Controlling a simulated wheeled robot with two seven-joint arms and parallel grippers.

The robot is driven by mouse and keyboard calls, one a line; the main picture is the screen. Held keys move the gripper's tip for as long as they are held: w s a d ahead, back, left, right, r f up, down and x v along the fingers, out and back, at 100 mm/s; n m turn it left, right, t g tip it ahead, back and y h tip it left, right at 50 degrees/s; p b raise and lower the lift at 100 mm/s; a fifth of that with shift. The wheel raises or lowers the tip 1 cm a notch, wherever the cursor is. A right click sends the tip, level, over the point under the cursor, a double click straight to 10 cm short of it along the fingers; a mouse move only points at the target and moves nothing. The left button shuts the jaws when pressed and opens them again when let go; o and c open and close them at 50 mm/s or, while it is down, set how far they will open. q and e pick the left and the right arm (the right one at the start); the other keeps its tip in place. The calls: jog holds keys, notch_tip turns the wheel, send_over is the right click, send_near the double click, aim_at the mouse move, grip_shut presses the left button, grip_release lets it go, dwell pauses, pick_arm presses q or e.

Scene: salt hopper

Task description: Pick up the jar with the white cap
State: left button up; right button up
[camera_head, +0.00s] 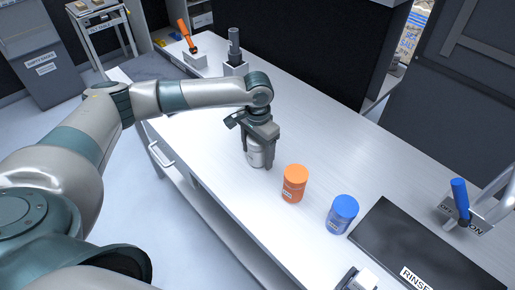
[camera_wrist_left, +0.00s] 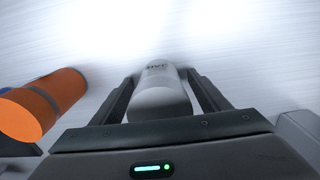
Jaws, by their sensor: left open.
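The jar with the white cap (camera_head: 255,157) stands upright on the white bench, partly hidden under my left gripper (camera_head: 262,140). In the left wrist view the pale jar (camera_wrist_left: 160,92) lies between the two dark fingers of my left gripper (camera_wrist_left: 160,78). The fingers are open, one on each side of it, and a gap shows at the sides. Dark lettering shows on the jar's far part. My right gripper does not show clearly in either view.
An orange jar (camera_head: 295,183) stands close to the right, also in the left wrist view (camera_wrist_left: 42,103). A blue jar (camera_head: 342,214) stands beyond it, beside a black mat (camera_head: 410,250). A small white and dark object (camera_head: 357,280) is cut by the bottom edge.

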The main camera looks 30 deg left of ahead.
pick_arm(q)
jog(key=c, duration=1.2)
jog(key=shift+c, duration=0.2)
jog(key=shift+r+b, duration=1.15)
jog(key=shift+r, duration=3.9)
